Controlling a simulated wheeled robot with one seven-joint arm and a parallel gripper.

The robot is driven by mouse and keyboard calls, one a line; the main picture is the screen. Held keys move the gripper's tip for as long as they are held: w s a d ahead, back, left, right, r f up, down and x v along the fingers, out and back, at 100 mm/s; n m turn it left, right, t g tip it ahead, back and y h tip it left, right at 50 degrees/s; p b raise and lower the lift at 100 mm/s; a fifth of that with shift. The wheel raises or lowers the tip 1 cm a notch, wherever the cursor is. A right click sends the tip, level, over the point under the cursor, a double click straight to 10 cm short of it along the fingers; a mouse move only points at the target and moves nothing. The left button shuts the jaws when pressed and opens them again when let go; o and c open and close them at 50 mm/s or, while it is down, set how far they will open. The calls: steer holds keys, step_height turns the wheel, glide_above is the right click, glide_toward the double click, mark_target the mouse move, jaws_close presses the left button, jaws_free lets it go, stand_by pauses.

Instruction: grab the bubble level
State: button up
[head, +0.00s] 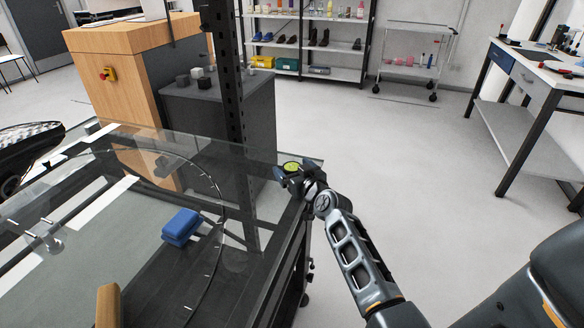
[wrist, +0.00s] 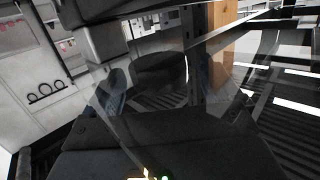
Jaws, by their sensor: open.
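The bubble level (head: 291,166) is a small round disc with a yellow-green top and a dark rim, at the right corner of the glass-topped table in the head view. My gripper (head: 294,174) is right at it, with its fingers around or just beside the level. The jaws are open. In the wrist view a dark round shape (wrist: 160,70), likely the level's side, stands between dim finger shapes. That view is dark and full of reflections, and I cannot tell whether the fingers touch the level.
The glass table (head: 140,150) carries a blue block (head: 181,226) and a wooden block (head: 108,306). A black upright post (head: 228,75) rises behind the table's far edge. A dark grey cabinet (head: 225,110) with small cubes stands behind. The floor to the right is clear.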

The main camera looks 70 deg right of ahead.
steer(key=shift+w+d+f, duration=0.15)
steer(key=shift+w+d, duration=0.2)
steer(key=shift+w, duration=0.1)
steer(key=shift+c, duration=0.5)
steer(key=c, duration=1)
